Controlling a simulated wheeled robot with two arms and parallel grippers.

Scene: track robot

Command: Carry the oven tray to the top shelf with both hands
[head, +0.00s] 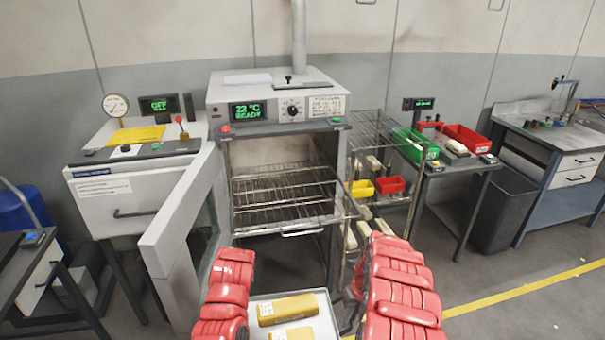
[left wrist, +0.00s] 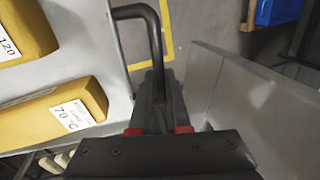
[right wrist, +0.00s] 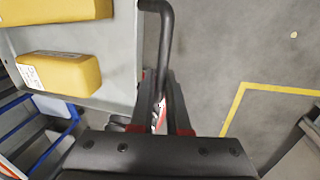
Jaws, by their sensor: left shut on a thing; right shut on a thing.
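The oven tray (head: 326,318) is a pale metal tray low in front of me, bearing yellow packages (head: 288,308) with white labels. My left gripper (left wrist: 160,95) is shut on the dark bar handle (left wrist: 152,28) at one side of the tray. My right gripper (right wrist: 160,95) is shut on the matching handle (right wrist: 166,35) at the other side. In the head view my red arms hide both grips. The oven (head: 280,98) stands ahead, open, with wire shelves (head: 285,195) inside, the upper one jutting forward. The tray is below and in front of these shelves.
The open oven door (head: 180,220) stands left of the opening, close to my left arm. A wire rack (head: 375,130) with several pale blocks and red and yellow bins stands close right of the oven. Benches stand on both sides.

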